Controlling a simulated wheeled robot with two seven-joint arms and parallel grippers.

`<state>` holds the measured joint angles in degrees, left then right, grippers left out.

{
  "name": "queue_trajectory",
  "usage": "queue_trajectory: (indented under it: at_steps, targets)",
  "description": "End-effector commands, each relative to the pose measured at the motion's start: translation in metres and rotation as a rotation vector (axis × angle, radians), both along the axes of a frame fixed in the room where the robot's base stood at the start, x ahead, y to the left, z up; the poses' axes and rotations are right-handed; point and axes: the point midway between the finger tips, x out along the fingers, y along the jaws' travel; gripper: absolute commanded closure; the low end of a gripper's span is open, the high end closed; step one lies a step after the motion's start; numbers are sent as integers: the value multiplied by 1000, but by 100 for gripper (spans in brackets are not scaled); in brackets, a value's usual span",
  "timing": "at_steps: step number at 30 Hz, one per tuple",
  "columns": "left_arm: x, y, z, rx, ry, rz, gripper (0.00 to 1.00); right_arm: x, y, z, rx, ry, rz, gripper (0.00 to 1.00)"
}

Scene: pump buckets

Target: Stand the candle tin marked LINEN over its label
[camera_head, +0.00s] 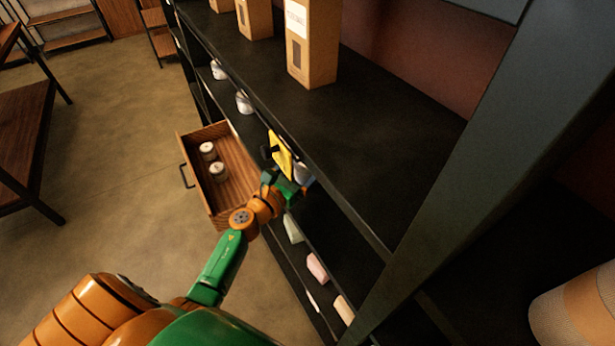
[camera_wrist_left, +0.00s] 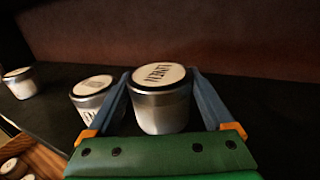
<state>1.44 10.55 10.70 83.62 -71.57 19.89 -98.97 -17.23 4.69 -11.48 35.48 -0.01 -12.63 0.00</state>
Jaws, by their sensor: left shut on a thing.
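The candle tin marked LINEN (camera_wrist_left: 158,105) is a silvery tin with a pale, black-rimmed lid, and its lettering appears upside down in the left wrist view. It is upright between the blue fingers of my left gripper (camera_wrist_left: 160,82), which is shut on it. In the head view my left gripper (camera_head: 296,184) is at the shelf edge, and the tin (camera_head: 302,171) shows partly behind it. I cannot tell whether the tin's base touches the shelf. The label for LINEN cannot be made out. My right gripper is not in view.
Another tin (camera_wrist_left: 93,92) stands close left of the held one, and a further tin (camera_wrist_left: 18,84) farther left. An open wooden drawer (camera_head: 240,185) holds two tins (camera_head: 218,171). A yellow piece (camera_head: 281,154) is beside my gripper. Boxes (camera_head: 311,45) stand on the upper shelf.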

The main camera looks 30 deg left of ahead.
Motion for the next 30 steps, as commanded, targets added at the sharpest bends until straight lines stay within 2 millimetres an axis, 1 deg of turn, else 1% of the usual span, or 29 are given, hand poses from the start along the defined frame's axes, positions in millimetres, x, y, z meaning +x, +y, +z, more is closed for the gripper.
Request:
queue_trajectory:
  at_steps: [1,3,10,14,15,16,22,25,28,30]
  targets:
    - [-1,0,-19,-7,3,1,89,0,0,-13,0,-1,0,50]
    - [-1,0,-27,-5,2,1,89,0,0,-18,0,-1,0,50]
    - [-1,0,-25,-1,1,0,89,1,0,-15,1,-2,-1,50]
    - [-2,0,-29,-1,1,0,89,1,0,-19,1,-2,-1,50]
    - [-2,0,-29,-1,2,0,8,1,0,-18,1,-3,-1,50]
    - [-2,0,-28,-1,2,0,0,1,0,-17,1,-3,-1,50]
    - [-2,0,-28,-1,2,0,0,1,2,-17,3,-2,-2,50]
    - [-3,0,-24,-1,2,1,0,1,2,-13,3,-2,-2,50]
    - [-18,3,-27,0,4,2,0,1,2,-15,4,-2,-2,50]
    - [-33,4,-27,1,5,0,0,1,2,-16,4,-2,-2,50]
